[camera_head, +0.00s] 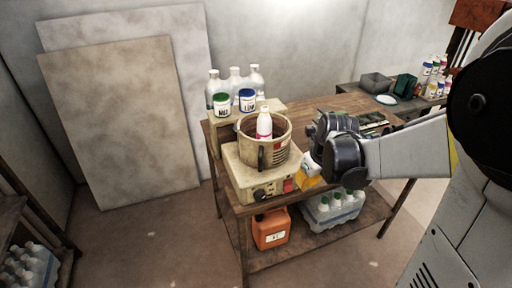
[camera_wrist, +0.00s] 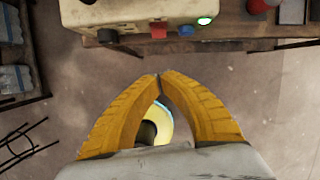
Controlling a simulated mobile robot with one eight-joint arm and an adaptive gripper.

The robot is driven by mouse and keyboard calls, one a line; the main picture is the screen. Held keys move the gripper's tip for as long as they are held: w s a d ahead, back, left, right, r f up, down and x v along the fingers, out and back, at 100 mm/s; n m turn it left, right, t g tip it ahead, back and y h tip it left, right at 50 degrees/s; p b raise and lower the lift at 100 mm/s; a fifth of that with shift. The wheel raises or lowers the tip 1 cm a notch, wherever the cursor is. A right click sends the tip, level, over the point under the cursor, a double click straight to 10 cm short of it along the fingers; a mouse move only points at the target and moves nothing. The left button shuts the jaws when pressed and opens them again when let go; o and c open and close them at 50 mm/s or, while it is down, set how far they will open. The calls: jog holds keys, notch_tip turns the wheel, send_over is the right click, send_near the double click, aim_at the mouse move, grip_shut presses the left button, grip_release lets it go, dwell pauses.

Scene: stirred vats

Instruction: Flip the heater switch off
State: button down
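The heater (camera_head: 240,178) is a beige box near the front left of the wooden table, with a round vat (camera_head: 283,128) on top. A white bottle (camera_head: 264,124) stands in the vat. The red switch (camera_head: 289,185) is on its front face and also shows in the wrist view (camera_wrist: 158,30), between a dark knob (camera_wrist: 108,36) and a blue knob (camera_wrist: 186,30). A green light (camera_wrist: 204,20) glows there. My gripper (camera_head: 307,184) is in front of the heater at the right, apart from the switch. Its yellow fingertips (camera_wrist: 158,76) meet with nothing between them.
An orange jug (camera_head: 270,230) and a pack of bottles (camera_head: 335,208) sit on the lower shelf. Open floor lies in front of the table.

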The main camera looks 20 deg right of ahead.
aim_at(289, 186)
jog(key=shift+w+d+f+m, duration=0.2)
jog(key=shift+d+m, duration=0.1)
jog(key=shift+m, duration=0.5)
jog(key=shift+w+r+b+x, duration=0.15)
jog(key=shift+w+b+x, duration=0.3)
jog(key=shift+b+x, duration=1.15)
jog(key=shift+w+r+b+x, duration=0.1)
jog(key=shift+w+b+x, duration=0.3)
jog(key=shift+x, duration=2.25)
jog(key=shift+w+r+b+x, duration=0.15)
jog(key=shift+w+b+x, duration=0.6)
jog(key=shift+x, duration=1.4)
jog(key=shift+s, duration=0.3)
